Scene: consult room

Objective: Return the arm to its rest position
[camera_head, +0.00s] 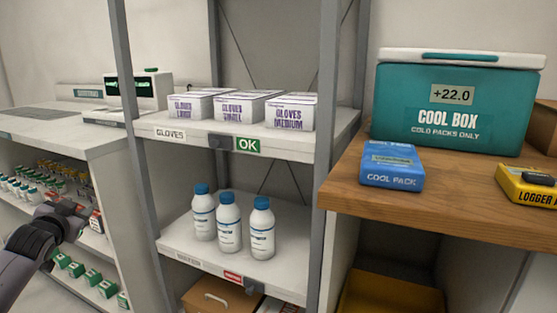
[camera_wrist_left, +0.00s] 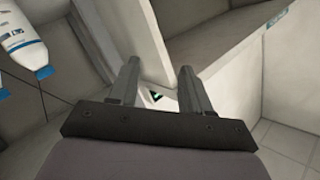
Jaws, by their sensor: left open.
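My left gripper (camera_wrist_left: 157,88) is open and empty in the left wrist view, its two fingers apart with nothing between them. In the head view my left arm (camera_head: 40,235) comes in from the left edge, in front of the low white cabinet with small bottles and boxes. The gripper's fingertips are hard to make out there. My right gripper is not in view.
A metal rack holds glove boxes (camera_head: 288,111) above several white bottles with blue caps (camera_head: 228,224). On the right, a wooden counter (camera_head: 345,190) carries a teal cool box (camera_head: 455,105), a blue cool pack (camera_head: 392,165) and a yellow logger (camera_head: 525,186). White shelving (camera_head: 120,175) stands near my left arm.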

